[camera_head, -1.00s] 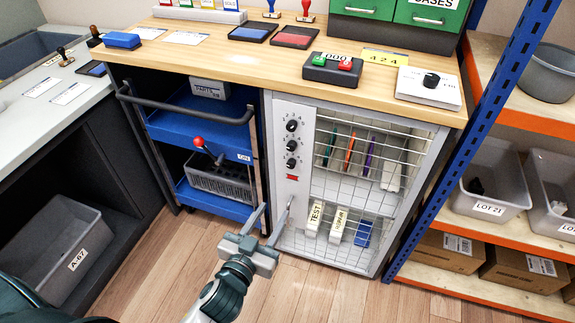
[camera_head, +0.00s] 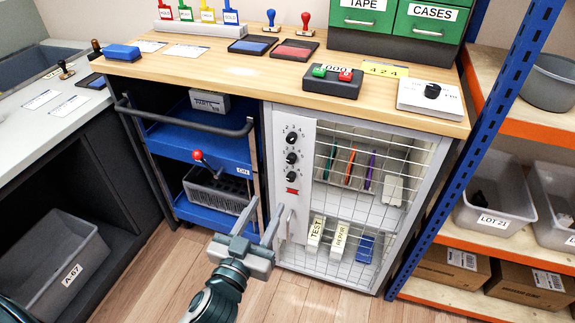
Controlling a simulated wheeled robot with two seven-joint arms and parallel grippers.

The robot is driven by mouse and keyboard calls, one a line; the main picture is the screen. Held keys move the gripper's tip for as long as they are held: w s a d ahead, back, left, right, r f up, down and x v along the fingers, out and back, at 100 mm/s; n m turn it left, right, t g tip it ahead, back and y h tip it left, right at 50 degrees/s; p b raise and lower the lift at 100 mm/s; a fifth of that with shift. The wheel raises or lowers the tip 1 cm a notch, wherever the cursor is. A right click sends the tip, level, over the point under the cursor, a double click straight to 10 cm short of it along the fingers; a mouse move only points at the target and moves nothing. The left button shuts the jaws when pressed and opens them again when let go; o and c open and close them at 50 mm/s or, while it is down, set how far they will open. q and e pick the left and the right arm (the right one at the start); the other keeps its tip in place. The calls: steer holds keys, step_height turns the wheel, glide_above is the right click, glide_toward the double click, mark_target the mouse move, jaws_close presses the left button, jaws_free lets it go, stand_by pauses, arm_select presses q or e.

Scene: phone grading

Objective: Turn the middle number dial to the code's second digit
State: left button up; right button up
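The grey cabinet's left panel (camera_head: 294,210) carries three black number dials in a column. The middle dial (camera_head: 292,158) sits between the top dial (camera_head: 292,138) and the bottom dial (camera_head: 291,176). A red display or light (camera_head: 292,191) is below them. A yellow card (camera_head: 385,69) on the worktop reads 424. My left gripper (camera_head: 260,224) is open and empty, low in front of the cabinet's left edge, below the dials and apart from them. My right gripper is not in view.
A wire-mesh door (camera_head: 362,187) covers the cabinet right of the dials. A blue trolley (camera_head: 213,148) with a red-knobbed lever (camera_head: 197,155) stands at left. A blue rack post (camera_head: 480,140) rises at right. The floor in front is clear.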

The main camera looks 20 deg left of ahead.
mark_target(290, 161)
arm_select(q)
steer(key=w, duration=1.6)
steer(key=shift+d, duration=0.25)
jaws_close()
